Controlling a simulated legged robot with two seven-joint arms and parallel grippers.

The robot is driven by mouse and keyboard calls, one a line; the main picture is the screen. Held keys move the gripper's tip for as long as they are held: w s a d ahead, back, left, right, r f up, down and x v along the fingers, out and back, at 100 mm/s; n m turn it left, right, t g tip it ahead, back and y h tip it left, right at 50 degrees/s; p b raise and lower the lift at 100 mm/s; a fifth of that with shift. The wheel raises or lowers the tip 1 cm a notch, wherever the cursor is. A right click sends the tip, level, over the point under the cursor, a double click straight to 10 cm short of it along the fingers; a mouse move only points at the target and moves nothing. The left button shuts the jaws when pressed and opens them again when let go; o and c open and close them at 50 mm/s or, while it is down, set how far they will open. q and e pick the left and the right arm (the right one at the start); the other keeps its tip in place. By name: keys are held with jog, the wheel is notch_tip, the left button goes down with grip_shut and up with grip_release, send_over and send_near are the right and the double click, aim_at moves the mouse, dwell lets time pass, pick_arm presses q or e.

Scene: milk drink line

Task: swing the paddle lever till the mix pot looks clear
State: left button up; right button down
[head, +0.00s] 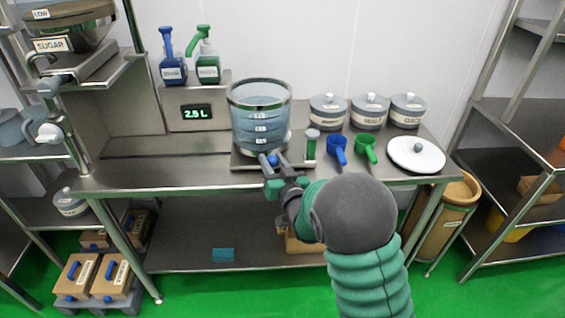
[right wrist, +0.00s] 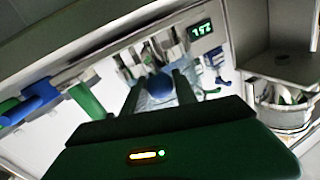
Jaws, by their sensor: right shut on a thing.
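The mix pot (head: 260,108) is a see-through cylinder with level marks, standing on a low metal base on the steel table. Its contents look pale blue and see-through; I make out no lumps. A blue knob (head: 273,160), seemingly the end of the paddle lever, sits low at the pot's front. My right gripper (head: 273,168) is shut on this knob, in front of the pot. In the right wrist view the blue knob (right wrist: 158,88) shows between the two fingers. The rest of the lever and the paddle are hidden. My left gripper is in neither view.
A display (head: 191,112) reading 2.5 L stands left of the pot, with blue and green pump bottles above it. Table left of the pot is clear.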

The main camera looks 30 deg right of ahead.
aim_at(254, 150)
jog(key=shift+f, duration=0.1)
jog(key=shift+w+a+b, duration=0.1)
jog(key=shift+a+b, duration=0.2)
jog(key=shift+w+a, duration=0.15)
jog(key=shift+a, duration=0.15)
jog(key=shift+w+a, duration=0.2)
jog(key=shift+a, duration=0.3)
jog(key=shift+w+a, duration=0.2)
jog(key=shift+a, duration=0.25)
jog(key=shift+s+d+r, duration=0.1)
jog(key=shift+d+r, duration=0.1)
jog(key=shift+d, duration=0.15)
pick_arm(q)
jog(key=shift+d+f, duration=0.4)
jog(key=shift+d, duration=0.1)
pick_arm(e)
jog(key=c, duration=1)
grip_release()
jog(key=shift+a, duration=0.1)
